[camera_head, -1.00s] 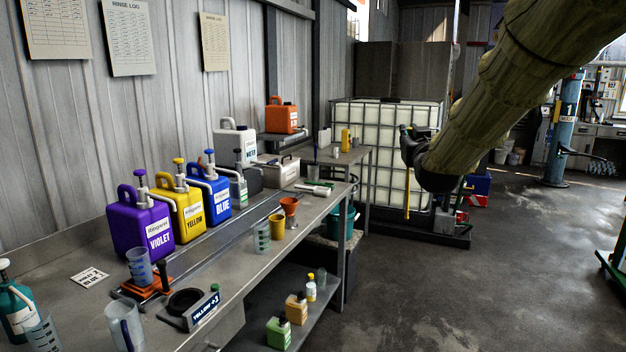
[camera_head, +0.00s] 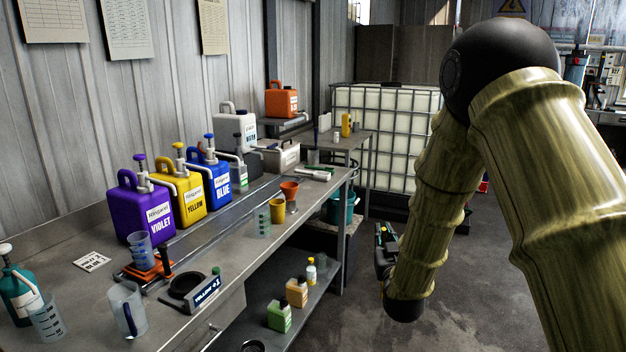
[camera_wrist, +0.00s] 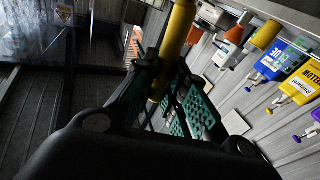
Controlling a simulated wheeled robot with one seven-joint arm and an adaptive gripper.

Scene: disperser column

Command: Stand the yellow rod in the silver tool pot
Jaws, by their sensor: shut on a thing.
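The yellow rod (camera_wrist: 178,32) is held between the green-padded fingers of my gripper (camera_wrist: 165,97) in the wrist view and runs up past them to the top edge. In the head view my gripper (camera_head: 383,250) hangs low to the right of the bench, partly hidden by my arm, and only a sliver of yellow shows under it. I cannot single out the silver tool pot with certainty.
The bench (camera_head: 225,290) holds violet (camera_head: 147,209), yellow (camera_head: 180,195) and blue (camera_head: 211,180) jugs, a yellow cup (camera_head: 277,211) and clear beakers. A caged white tank (camera_head: 385,130) stands behind. Bottles stand on the lower shelf. Floor right of the bench is open.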

